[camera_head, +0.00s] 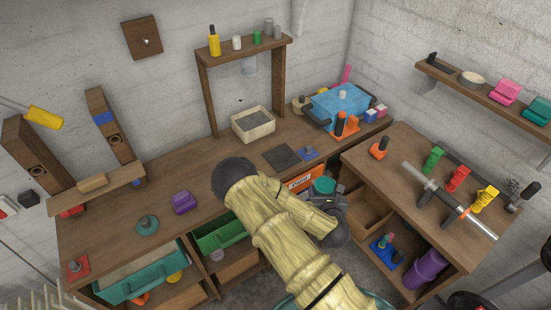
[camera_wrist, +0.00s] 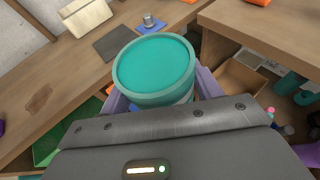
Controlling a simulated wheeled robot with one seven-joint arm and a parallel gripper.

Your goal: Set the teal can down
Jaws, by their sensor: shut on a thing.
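The teal can (camera_head: 324,186) is held at the end of my arm, in front of the long workbench's edge and near the gap beside the right bench. In the wrist view the teal can (camera_wrist: 155,66) shows its round teal top, with a paler band low on its side. My gripper (camera_head: 332,197) is shut on it. In the wrist view purple finger parts of my gripper (camera_wrist: 160,104) show on both sides of the can. The can's underside is hidden.
The long workbench (camera_head: 190,218) has a dark square mat (camera_head: 282,158), a blue block with a knob (camera_head: 308,153), a beige tray (camera_head: 253,125) and a purple block (camera_head: 184,202). An orange drawer (camera_head: 304,181) sits below its edge. The right bench (camera_head: 400,165) holds colored clamps and a tube.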

